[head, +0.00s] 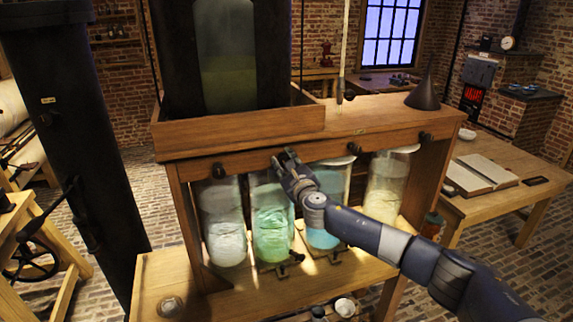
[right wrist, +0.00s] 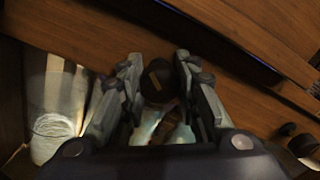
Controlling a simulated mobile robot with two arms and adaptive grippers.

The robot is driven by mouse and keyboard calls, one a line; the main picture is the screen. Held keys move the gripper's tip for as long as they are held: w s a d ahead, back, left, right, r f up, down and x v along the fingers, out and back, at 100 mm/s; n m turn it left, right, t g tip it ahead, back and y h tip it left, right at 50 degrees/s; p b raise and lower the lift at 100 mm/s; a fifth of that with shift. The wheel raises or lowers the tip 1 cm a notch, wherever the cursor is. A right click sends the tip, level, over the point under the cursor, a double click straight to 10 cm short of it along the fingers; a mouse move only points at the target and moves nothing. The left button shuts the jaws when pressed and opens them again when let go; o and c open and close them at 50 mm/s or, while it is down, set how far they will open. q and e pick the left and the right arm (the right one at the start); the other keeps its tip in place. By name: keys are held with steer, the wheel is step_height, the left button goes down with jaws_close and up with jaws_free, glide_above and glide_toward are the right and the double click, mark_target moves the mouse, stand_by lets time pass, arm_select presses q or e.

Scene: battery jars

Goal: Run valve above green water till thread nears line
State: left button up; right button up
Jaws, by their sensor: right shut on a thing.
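The jar of green water (head: 272,225) stands second from the left under the wooden shelf. My right gripper (head: 287,162) is at the shelf's front edge just above this jar. In the right wrist view its fingers (right wrist: 158,92) are closed around a dark round valve knob (right wrist: 158,78). In the head view the gripper hides this knob. The jar's glass is visible and green fills its lower part. I cannot make out a thread or a line on it. My left gripper is not in view.
Other dark valves show above the white jar (head: 219,170), the blue jar (head: 349,148) and the right-hand jar (head: 425,136). A dark tank with a window (head: 228,60) stands on the wooden stand (head: 240,133). A table with an open book (head: 482,172) is at right.

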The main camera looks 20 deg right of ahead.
stand_by(0.3)
steer(key=shift+f+m+b, duration=0.2)
steer(key=shift+m+b, duration=0.2)
steer(key=shift+m, duration=1.7)
steer(key=m, duration=0.2)
steer(key=shift+r+m+b, duration=0.15)
steer(key=shift+m+b, duration=0.15)
steer(key=shift+m, duration=0.1)
steer(key=shift+m, duration=0.7)
steer(key=shift+m+b, duration=0.35)
steer(key=shift+m, duration=0.75)
steer(key=o, duration=1.3)
steer(key=shift+c, duration=0.2)
